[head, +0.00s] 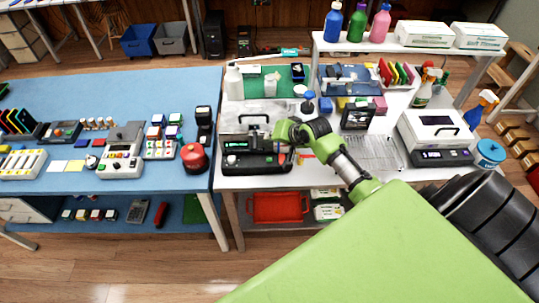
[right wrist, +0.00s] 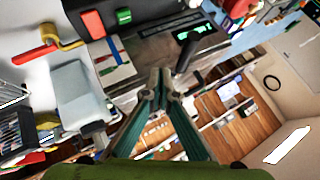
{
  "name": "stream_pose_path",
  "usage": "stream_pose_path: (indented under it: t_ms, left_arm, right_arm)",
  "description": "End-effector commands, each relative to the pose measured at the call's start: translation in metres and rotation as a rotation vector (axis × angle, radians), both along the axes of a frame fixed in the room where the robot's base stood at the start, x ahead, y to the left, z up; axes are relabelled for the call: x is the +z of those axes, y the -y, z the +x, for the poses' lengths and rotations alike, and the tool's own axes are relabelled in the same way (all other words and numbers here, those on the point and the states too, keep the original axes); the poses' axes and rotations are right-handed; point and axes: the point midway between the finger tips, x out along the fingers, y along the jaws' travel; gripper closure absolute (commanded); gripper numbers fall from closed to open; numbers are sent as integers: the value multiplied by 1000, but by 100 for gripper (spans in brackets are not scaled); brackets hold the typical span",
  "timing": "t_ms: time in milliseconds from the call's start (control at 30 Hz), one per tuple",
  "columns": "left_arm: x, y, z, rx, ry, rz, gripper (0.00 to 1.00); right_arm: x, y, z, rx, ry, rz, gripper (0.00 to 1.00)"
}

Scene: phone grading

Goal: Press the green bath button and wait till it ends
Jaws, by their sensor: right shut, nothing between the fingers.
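A bath-like machine (head: 246,120) with a grey lid, a black handle and a black front stands on the left part of the white table. Its front panel (head: 250,163) carries a small green-lit spot near its left end; I cannot tell whether it is a button or a display. Contact is unclear. My left gripper is not in view.
A second machine (head: 432,125) with a white lid and dark front stands at the right. A silver rack (head: 374,153) lies between. A blue bench (head: 110,90) with several devices and a red dome (head: 194,158) is at the left. Bottles and tools crowd the table's back.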

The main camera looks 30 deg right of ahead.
Motion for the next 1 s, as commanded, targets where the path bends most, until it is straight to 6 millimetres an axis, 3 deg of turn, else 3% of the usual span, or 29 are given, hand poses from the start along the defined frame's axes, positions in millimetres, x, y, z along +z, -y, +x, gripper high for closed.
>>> stream_pose_path:
  t_ms: [467,667,900,1000]
  left_arm:
    - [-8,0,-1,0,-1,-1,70]
    - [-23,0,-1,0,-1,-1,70]
    - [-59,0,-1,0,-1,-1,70]
    - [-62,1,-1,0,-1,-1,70]
  right_arm:
    - [-13,0,-1,1,-3,-2,100]
    - [-37,0,-1,1,-3,-1,100]
    - [-70,0,0,1,-1,-2,100]
    - [-80,0,-1,1,-3,-1,100]
